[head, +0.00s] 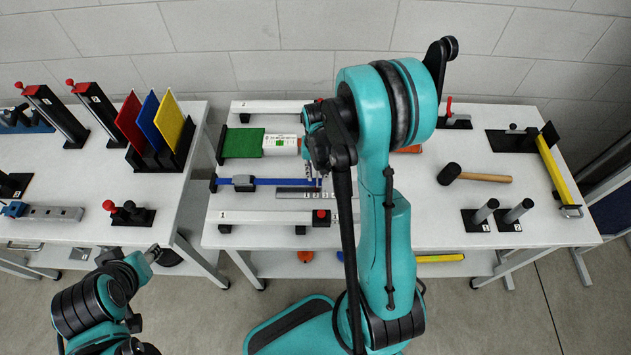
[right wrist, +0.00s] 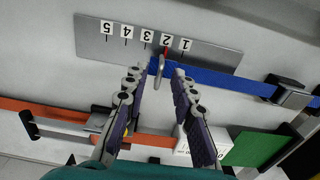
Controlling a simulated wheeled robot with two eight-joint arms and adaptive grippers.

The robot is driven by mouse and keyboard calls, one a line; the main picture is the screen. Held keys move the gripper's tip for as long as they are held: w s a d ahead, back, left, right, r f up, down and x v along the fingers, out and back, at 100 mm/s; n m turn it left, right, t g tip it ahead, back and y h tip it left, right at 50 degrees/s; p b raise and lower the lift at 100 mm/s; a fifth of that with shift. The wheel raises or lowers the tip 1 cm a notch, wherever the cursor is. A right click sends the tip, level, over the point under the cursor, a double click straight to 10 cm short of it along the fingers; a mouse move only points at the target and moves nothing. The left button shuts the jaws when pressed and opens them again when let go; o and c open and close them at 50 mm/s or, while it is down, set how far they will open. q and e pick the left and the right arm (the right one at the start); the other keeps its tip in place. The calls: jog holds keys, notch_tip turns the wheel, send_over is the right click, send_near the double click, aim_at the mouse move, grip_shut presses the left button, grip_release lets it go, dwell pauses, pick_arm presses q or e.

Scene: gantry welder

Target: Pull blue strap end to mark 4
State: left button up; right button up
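The blue strap (head: 285,182) runs across the table from a dark buckle; in the right wrist view the strap (right wrist: 235,80) ends at a metal ring (right wrist: 161,65). A red pointer at this end sits by mark 2 on the grey scale plate (right wrist: 210,50), numbered 1 to 5. Mark 4 (right wrist: 127,31) is farther left there. My right gripper (right wrist: 157,73) is open, its fingers apart on either side of the ring; I cannot tell if they touch the strap. My left gripper (head: 152,253) is low at the left, off the table; its fingers are unclear.
An orange strap (right wrist: 70,113) and a green pad (right wrist: 262,145) lie beside the blue strap. The buckle (head: 243,183) stands at its left. A black mallet (head: 450,174) and metal posts (head: 485,211) are on the right of the table. White rails (head: 250,216) run along front and back.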

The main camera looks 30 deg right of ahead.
grip_shut()
jog(key=shift+s+d+b, duration=0.15)
jog(key=shift+s+d, duration=0.4)
jog(key=shift+d, duration=0.35)
jog(key=shift+s+d+b, duration=0.2)
jog(key=shift+s+d, duration=0.35)
jog(key=shift+d, duration=0.3)
jog(key=shift+s+d+b, duration=0.15)
jog(key=shift+s+d, duration=0.4)
jog(key=shift+d, duration=0.35)
jog(key=o, duration=0.5)
grip_release()
jog(key=shift+r, duration=0.1)
